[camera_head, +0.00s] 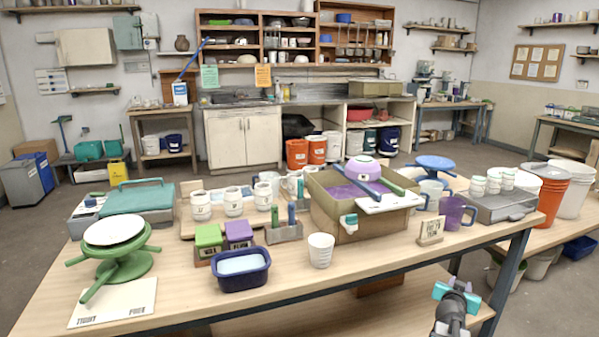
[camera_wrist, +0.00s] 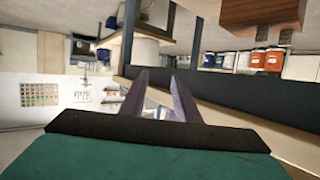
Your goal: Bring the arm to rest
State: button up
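My gripper (camera_head: 457,293) is at the bottom right of the head view, in front of the worktable's (camera_head: 330,272) front edge, with teal parts around a dark wrist. In the wrist view the two fingers of my gripper (camera_wrist: 162,76) stand apart with a gap between them. I see nothing held in the gap, only distant background. The teal gripper body fills the bottom of the wrist view. No object touches the fingers there.
The worktable bears a glaze tub (camera_head: 328,212), a white cup (camera_head: 320,250), a purple mug (camera_head: 455,212), a small sign (camera_head: 431,231) and a green banding wheel (camera_head: 121,262). Orange (camera_head: 551,196) and white buckets (camera_head: 572,190) stand on a bench at right. Floor shows at left.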

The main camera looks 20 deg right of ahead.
jog(key=w+a+f+n+g+y+p, duration=0.2)
jog(key=w+a+f+y, duration=0.15)
jog(key=a+f, duration=1.2)
jog(key=s+a+f+n+g+y+p, duration=0.1)
jog(key=s+a+f+n+g+y, duration=0.1)
jog(key=a+f, duration=0.5)
jog(key=s+a+f+n+g+y+p, duration=0.1)
jog(key=s+a+f+y, duration=0.2)
jog(key=a, duration=0.7)
jog(key=s+a+f+n+g+y+p, duration=0.1)
jog(key=s+a+f+n+g, duration=0.2)
jog(key=s+a, duration=0.8)
jog(key=s+a+f+n+g+y+p, duration=0.2)
jog(key=s+a+f+g, duration=0.3)
jog(key=s+a, duration=0.7)
jog(key=a+n, duration=0.1)
jog(key=a, duration=0.3)
jog(key=shift+s+a+f+n, duration=0.2)
jog(key=shift+a+f+n, duration=0.1)
